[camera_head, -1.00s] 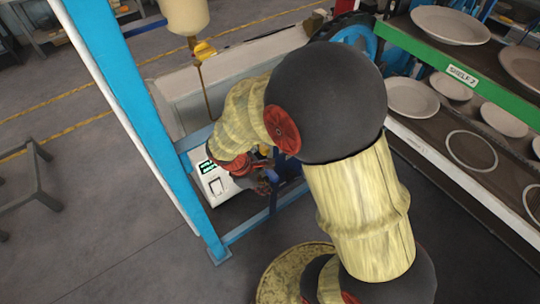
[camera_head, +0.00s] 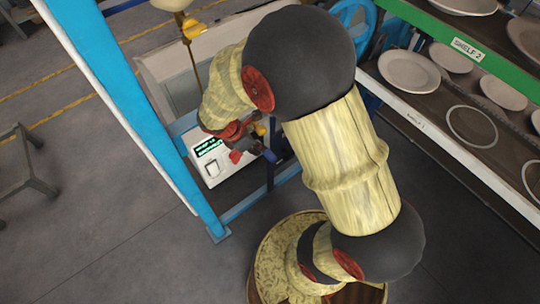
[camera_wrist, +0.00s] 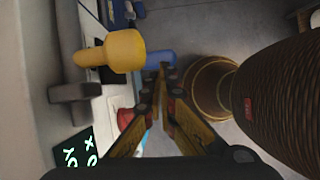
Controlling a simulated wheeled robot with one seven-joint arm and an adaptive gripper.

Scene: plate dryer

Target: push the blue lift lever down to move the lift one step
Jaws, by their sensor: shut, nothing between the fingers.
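The blue lift lever (camera_wrist: 160,58) shows in the wrist view as a short blue bar just beyond my fingertips, partly hidden by them. In the head view a blue part (camera_head: 269,156), which looks like the same lever, sits beside the control box. My gripper (camera_wrist: 163,70) is shut and empty, with its tips close to the lever; I cannot tell whether they touch it. In the head view my gripper (camera_head: 257,146) is small and mostly hidden behind my arm, at the right of the control box.
A white control box (camera_head: 212,168) with a lit green display (camera_head: 208,147) stands beside a blue post (camera_head: 130,105). A yellow knob (camera_wrist: 120,50) and a red knob (camera_wrist: 126,119) are close to my fingers. Shelves of plates (camera_head: 408,72) stand at the right.

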